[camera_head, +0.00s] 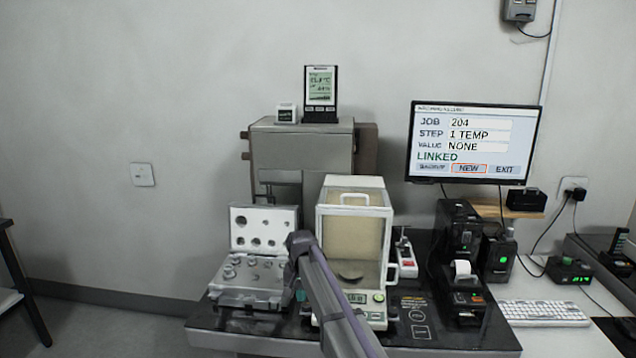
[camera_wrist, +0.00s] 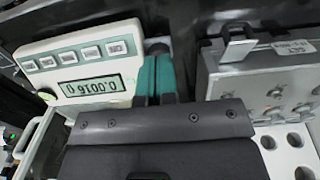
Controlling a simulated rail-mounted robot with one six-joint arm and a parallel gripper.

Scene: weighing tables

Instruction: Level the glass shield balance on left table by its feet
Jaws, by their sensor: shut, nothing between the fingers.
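The glass shield balance (camera_head: 353,190) stands on the dark table, its clear-walled chamber above a front panel with a lit display. In the wrist view its panel (camera_wrist: 85,62) appears upside down at left, with a row of buttons and a display that seems to read 0.0016. My gripper (camera_wrist: 157,58) is shut and empty, its teal fingers together beside the panel's corner. A small pale part shows just past the fingertips; I cannot tell whether it is a foot or whether they touch it. In the head view my arm covers the balance's front left corner. The bubble level cannot be made out.
An open weight case (camera_head: 252,283) stands close left of the balance; it also shows in the wrist view (camera_wrist: 265,85), leaving a narrow gap. A red-and-white device (camera_head: 406,258) and a printer (camera_head: 464,290) stand at right. A monitor (camera_head: 473,143) hangs behind.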

